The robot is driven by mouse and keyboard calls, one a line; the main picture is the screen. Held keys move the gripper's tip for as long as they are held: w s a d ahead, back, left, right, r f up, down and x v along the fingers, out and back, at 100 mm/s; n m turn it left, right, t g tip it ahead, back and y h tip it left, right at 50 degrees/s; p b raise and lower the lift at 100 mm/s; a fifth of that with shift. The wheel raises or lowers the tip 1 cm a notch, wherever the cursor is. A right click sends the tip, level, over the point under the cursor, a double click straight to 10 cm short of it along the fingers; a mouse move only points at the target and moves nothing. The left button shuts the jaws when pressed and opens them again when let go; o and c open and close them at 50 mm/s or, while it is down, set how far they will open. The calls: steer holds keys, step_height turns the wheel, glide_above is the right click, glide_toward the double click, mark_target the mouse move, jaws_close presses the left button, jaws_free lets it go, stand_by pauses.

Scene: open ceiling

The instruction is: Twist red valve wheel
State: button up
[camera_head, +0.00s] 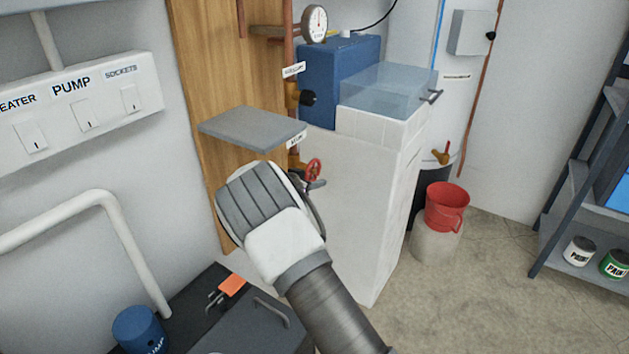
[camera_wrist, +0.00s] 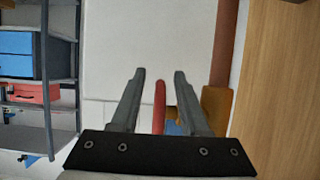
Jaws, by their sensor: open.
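The red valve wheel (camera_head: 314,169) sits on a brass valve on the copper pipe, low beside the wooden panel. My gripper (camera_head: 318,185) is right at the wheel in the head view, mostly hidden behind my own wrist. In the wrist view the red wheel (camera_wrist: 159,108) shows edge-on as an upright red strip between the two fingers. My gripper (camera_wrist: 159,74) is open, with a visible gap on each side of the wheel. The brass valve body (camera_wrist: 216,106) lies just right of the right finger. Contact with the wheel's far parts cannot be seen.
A grey shelf (camera_head: 252,128) juts out above my wrist. The wooden panel (camera_head: 202,70) and copper pipe (camera_wrist: 221,45) stand close by. A white tiled block with a clear tank (camera_head: 388,88) is behind.

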steer(key=p+v, duration=0.2)
steer(key=v, duration=1.4)
steer(key=shift+s+r, duration=0.2)
steer(key=shift+s, duration=0.05)
steer(key=shift+a, duration=0.15)
